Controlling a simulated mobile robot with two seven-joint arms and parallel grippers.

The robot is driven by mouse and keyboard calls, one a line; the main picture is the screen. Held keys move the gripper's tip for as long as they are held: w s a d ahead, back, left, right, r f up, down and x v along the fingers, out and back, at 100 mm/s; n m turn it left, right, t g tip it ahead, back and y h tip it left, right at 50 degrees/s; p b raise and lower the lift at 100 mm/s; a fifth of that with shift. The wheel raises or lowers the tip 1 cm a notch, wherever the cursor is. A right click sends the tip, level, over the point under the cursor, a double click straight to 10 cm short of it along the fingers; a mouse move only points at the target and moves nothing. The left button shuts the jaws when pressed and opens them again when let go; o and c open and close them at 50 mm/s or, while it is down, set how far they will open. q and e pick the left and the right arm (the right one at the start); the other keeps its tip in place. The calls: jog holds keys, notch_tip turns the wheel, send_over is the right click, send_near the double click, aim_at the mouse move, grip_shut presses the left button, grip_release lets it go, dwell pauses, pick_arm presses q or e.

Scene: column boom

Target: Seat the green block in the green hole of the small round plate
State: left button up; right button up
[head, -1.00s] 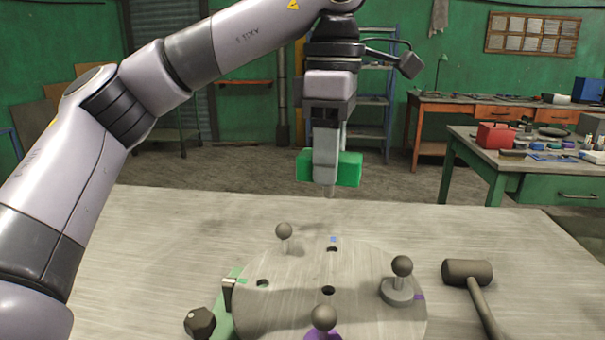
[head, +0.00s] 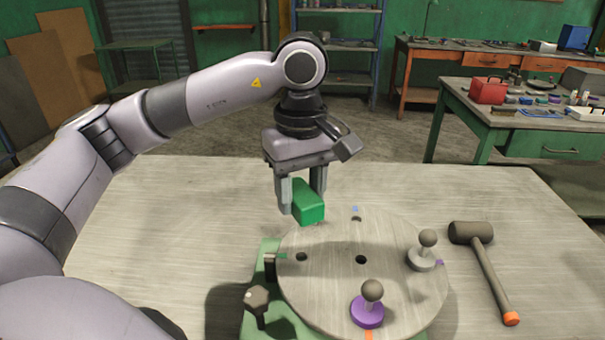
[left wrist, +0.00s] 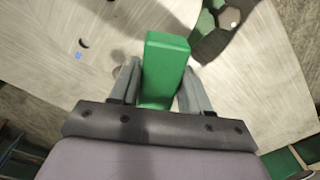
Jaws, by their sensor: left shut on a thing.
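My left gripper (head: 302,195) is shut on the green block (head: 309,202), holding it tilted above the far left rim of the round plate (head: 330,285). In the left wrist view the green block (left wrist: 164,68) sticks out between the two fingers (left wrist: 160,85). The plate's hole beside the green mark (head: 302,257) is empty, nearer to me than the block. The holes by the blue mark (head: 356,218) and at the centre (head: 361,260) also look empty. My right gripper is not in view.
A purple-based knob (head: 367,312) and a grey knob (head: 421,258) stand on the plate. A dark-headed knob (head: 257,300) stands on the green base (head: 262,325) at left. A mallet (head: 487,265) lies right of the plate. The table's left side is clear.

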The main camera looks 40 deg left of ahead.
pick_arm(q)
jog(key=shift+f+b, duration=0.65)
jog(key=shift+f, duration=0.2)
notch_tip(320, 180, down, 5)
jog(key=b, duration=0.3)
jog(key=shift+r, duration=0.3)
jog(key=shift+f+b, duration=0.25)
jog(key=shift+b, duration=0.15)
dwell(0.3)
jog(key=shift+f+b, duration=1.8)
jog(key=shift+f, duration=0.3)
jog(key=o, duration=0.8)
